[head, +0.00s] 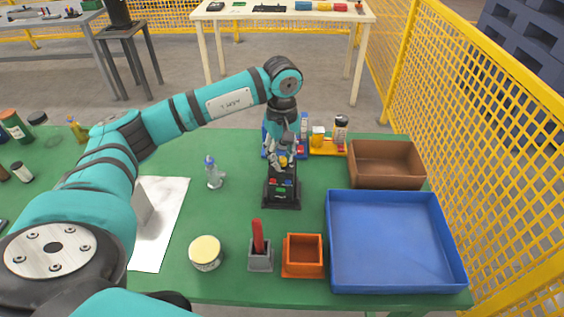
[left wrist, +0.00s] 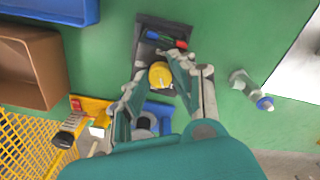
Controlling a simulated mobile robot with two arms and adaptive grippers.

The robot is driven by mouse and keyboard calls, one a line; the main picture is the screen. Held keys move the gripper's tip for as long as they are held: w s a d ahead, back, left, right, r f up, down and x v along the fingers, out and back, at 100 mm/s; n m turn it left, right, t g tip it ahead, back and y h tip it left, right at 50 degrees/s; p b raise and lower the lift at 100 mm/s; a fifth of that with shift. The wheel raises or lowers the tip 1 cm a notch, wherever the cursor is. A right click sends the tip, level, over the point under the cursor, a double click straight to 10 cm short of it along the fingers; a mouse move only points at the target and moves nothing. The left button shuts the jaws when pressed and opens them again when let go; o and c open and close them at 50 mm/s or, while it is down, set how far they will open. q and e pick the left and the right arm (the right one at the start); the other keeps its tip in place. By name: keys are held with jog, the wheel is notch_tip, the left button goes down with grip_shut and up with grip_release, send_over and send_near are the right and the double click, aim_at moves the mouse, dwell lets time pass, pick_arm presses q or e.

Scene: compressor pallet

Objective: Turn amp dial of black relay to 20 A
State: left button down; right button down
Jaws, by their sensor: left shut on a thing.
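The black relay (head: 282,200) stands on the green table, with red and blue parts on its face. Its yellow dial (head: 283,161) shows just below my left gripper (head: 284,155). In the left wrist view the relay (left wrist: 148,24) lies ahead of the fingers, and the round yellow dial (left wrist: 160,75) with a dark pointer mark sits between the fingertips (left wrist: 159,66). My left gripper is shut on this dial. The dial's scale numbers are too small to read. My right gripper is not in view.
Behind the relay are a blue holder (left wrist: 158,112) and a yellow tray (head: 328,149) with small items. A brown bin (head: 386,180) and a blue tray (head: 394,284) lie to the right. A clear bottle (head: 213,175) stands left. An orange box (head: 302,272), a grey holder and a round tin are in front.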

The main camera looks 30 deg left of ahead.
aim_at(282, 159)
pick_arm(q)
jog(key=m+b, duration=0.2)
jog(key=m, duration=0.1)
jog(key=shift+f, duration=0.1)
jog(key=shift+m+b, duration=0.6)
jog(key=shift+m, duration=0.7)
jog(key=c, duration=1.1)
grip_release()
jog(key=shift+r, duration=0.2)
notch_tip(282, 159, up, 12)
jog(key=shift+f, duration=0.1)
